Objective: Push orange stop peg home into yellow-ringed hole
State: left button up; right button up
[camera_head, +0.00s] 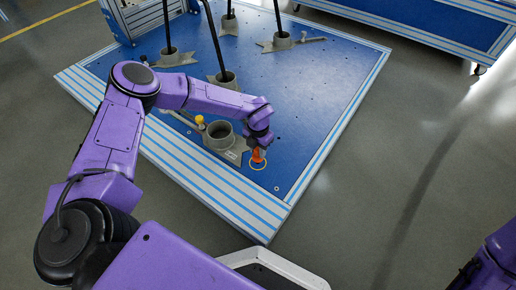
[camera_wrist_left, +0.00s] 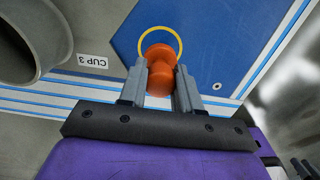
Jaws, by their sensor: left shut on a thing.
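The orange stop peg (camera_head: 258,156) is held at the near corner of the blue platform, and it also shows in the left wrist view (camera_wrist_left: 159,68). My left gripper (camera_wrist_left: 160,88) is shut on the peg, with one finger on each side of it. The yellow ring (camera_head: 258,164) is painted on the blue surface, and it shows around the peg's far end in the wrist view (camera_wrist_left: 160,29). The peg hides the hole inside the ring. I cannot tell how deep the peg sits. Part of my right arm shows at the lower right; its gripper is out of view.
A grey cup (camera_head: 219,136) on a plate labelled CUP 3 (camera_wrist_left: 92,61) stands left of the ring, with a yellow knob (camera_head: 199,119) beside it. Several other cups with black poles stand farther back on the blue platform (camera_head: 310,85). The floor at right is clear.

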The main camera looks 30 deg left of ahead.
aim_at(258, 155)
pick_arm(q)
jog(key=shift+f+b, duration=1)
jog(key=shift+f, duration=0.5)
pick_arm(e)
jog(key=shift+w+x, duration=0.2)
jog(key=shift+x, duration=0.8)
pick_arm(q)
jog(key=shift+f, duration=0.25)
jog(key=o, duration=1)
jog(key=shift+o, duration=0.2)
pick_arm(e)
jog(key=shift+a+f, duration=0.15)
jog(key=shift+f, duration=0.05)
pick_arm(q)
notch_tip(258, 155, up, 2)
jog(key=shift+r+p, duration=0.1)
jog(key=shift+p, duration=0.5)
notch_tip(258, 155, up, 2)
jog(key=shift+r+p, duration=0.2)
jog(key=shift+p, duration=0.45)
notch_tip(258, 155, up, 6)
jog(key=p, duration=0.2)
jog(key=shift+p, duration=0.4)
jog(key=shift+r, duration=0.1)
pick_arm(e)
jog(key=w+r+m+t+h, duration=0.1)
jog(key=w+r+m+t, duration=0.2)
jog(key=w+r, duration=0.1)
jog(key=shift+w+t, duration=0.25)
jog(key=shift+t, duration=0.05)
